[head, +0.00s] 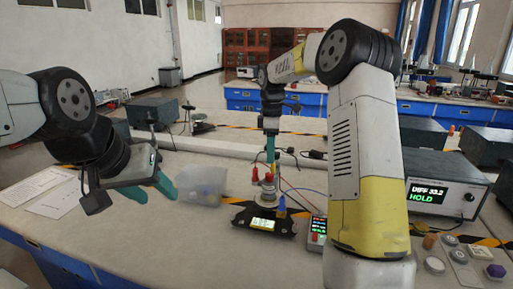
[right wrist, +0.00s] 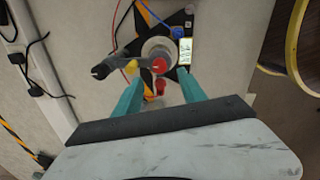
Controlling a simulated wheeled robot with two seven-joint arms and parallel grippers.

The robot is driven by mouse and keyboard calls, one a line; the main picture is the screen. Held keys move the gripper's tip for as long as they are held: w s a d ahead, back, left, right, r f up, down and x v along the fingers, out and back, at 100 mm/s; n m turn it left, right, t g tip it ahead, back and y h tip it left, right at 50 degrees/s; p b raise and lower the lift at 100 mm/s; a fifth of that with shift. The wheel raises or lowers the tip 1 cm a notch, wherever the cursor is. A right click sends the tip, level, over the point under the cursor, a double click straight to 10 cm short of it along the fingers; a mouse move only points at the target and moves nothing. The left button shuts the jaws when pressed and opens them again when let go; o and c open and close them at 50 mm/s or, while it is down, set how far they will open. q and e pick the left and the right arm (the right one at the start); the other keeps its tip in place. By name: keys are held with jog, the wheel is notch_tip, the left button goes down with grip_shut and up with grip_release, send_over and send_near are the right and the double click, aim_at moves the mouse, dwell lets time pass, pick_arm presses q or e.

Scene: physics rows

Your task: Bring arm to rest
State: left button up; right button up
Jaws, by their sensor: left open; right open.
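My right gripper (head: 271,165) points down over a black instrument (head: 263,221) with a lit display on the bench. In the right wrist view its teal fingers (right wrist: 160,90) are apart, with nothing clamped between them. A round pale part with a red knob (right wrist: 159,66) and a dark lever (right wrist: 110,68) lies just beyond the fingertips; contact cannot be told. My left gripper (head: 160,184), with teal fingers, is open and empty above the bench at the left, near a clear plastic bin. Its wrist partly hides its fingers.
The clear bin (head: 203,184) stands between the grippers. A handheld meter (head: 317,232) with red and blue leads lies right of the instrument. A box reading HOLD (head: 440,192) and several small round parts (head: 459,255) are at the right. Papers (head: 52,200) lie at the left.

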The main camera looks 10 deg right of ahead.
jog(key=s+r+m+t, duration=0.2)
jog(key=s+r+m, duration=0.2)
jog(key=s+r, duration=0.35)
jog(key=s+m+t+y, duration=0.2)
jog(key=s+m, duration=0.9)
jog(key=s, duration=1.3)
jog(key=shift+s+d+r+t, duration=0.15)
jog(key=shift+s+r+t, duration=0.25)
jog(key=shift+t, duration=0.7)
